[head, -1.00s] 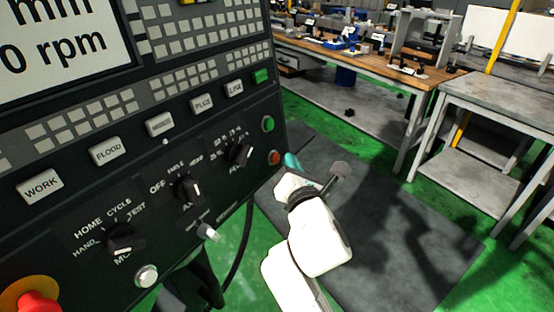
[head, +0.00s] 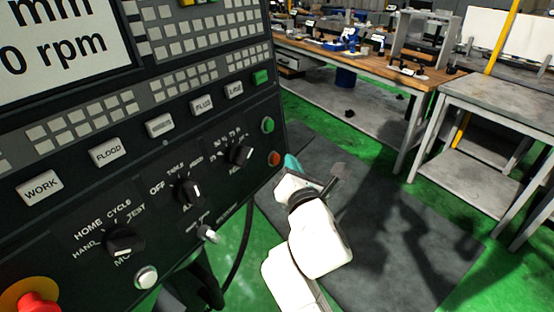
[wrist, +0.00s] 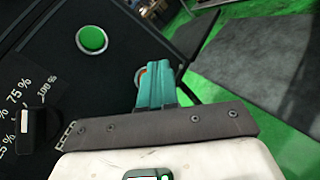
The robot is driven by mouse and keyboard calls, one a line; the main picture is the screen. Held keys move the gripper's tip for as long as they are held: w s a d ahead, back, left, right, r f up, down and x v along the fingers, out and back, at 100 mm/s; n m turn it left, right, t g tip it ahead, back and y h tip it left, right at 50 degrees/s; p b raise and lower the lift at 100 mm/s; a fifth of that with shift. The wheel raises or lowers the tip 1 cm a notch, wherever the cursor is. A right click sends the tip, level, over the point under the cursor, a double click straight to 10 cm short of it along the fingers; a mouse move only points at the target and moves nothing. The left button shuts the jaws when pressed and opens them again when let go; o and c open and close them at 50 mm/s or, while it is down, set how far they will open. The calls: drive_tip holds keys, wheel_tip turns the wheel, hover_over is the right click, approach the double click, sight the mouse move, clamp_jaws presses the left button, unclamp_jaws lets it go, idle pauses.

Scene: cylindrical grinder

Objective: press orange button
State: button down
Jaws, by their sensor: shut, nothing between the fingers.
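The orange button (head: 274,158) is a small round button near the right edge of the black control panel, below a green button (head: 267,125). My gripper (head: 291,161) has teal fingers, shut and empty, just right of the orange button in the head view. In the wrist view the shut fingers (wrist: 154,68) cover most of the orange button; only its left edge (wrist: 138,77) shows. I cannot tell whether the fingertips touch it. The green button (wrist: 92,39) is up and left of the fingers there.
A rotary knob (head: 240,154) sits left of the orange button; it also shows in the wrist view (wrist: 37,127). A red emergency stop (head: 38,303) is at the lower left. A wooden workbench (head: 350,60) and a grey metal table (head: 500,95) stand behind, right. The floor mat is clear.

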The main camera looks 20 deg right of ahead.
idle(0.8)
drive_tip(key=shift+w+a, duration=0.3)
drive_tip(key=shift+w+a+f, duration=0.1)
drive_tip(key=shift+w+a, duration=0.15)
drive_tip(key=shift+w, duration=0.1)
idle(0.8)
drive_tip(key=shift+s, duration=0.1)
drive_tip(key=shift+s+d+p, duration=0.55)
drive_tip(key=shift+p, duration=0.25)
